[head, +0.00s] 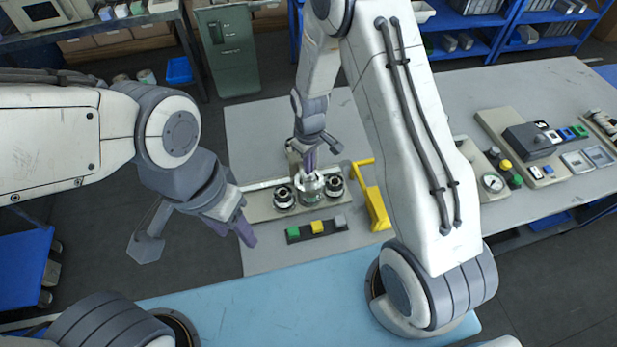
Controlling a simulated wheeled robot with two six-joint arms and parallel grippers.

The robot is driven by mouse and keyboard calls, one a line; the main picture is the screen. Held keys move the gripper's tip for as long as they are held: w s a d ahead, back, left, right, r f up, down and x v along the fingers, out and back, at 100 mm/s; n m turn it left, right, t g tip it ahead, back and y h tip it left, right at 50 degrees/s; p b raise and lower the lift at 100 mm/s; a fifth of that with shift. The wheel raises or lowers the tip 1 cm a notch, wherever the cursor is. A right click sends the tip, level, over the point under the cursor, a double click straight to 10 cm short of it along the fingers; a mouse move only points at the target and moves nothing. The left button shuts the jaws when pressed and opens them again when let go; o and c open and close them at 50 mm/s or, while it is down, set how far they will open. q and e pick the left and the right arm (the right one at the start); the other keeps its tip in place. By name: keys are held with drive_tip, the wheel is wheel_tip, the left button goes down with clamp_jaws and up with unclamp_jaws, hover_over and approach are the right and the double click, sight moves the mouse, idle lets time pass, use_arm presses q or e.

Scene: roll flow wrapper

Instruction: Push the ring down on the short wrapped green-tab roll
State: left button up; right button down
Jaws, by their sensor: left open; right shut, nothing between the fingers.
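A base plate (258,207) on the grey table carries a shiny metal cylinder (312,190) between two dark-ringed silver parts, one on the left (284,197) and one on the right (333,187). My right gripper (310,165) is shut and empty, pointing down with its fingertips at the top of the metal cylinder; I cannot tell whether they touch. My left gripper (238,230) is open and empty, left of the base plate and clear of it. The short wrapped green-tab roll and its ring are too small or hidden to identify surely.
A black strip with green, yellow and grey blocks (317,228) lies in front of the plate. A yellow frame (376,206) stands to its right. A gauge and button panels (535,150) fill the right side. The blue mat (300,300) in front is largely clear.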

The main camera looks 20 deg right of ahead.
drive_tip(key=shift+f, duration=0.15)
drive_tip(key=shift+f+b, duration=1.65)
drive_tip(key=shift+f, duration=0.45)
drive_tip(key=shift+r, duration=0.1)
wheel_tip(320, 180, up, 9)
drive_tip(key=p, duration=0.7)
drive_tip(key=shift+f, duration=0.2)
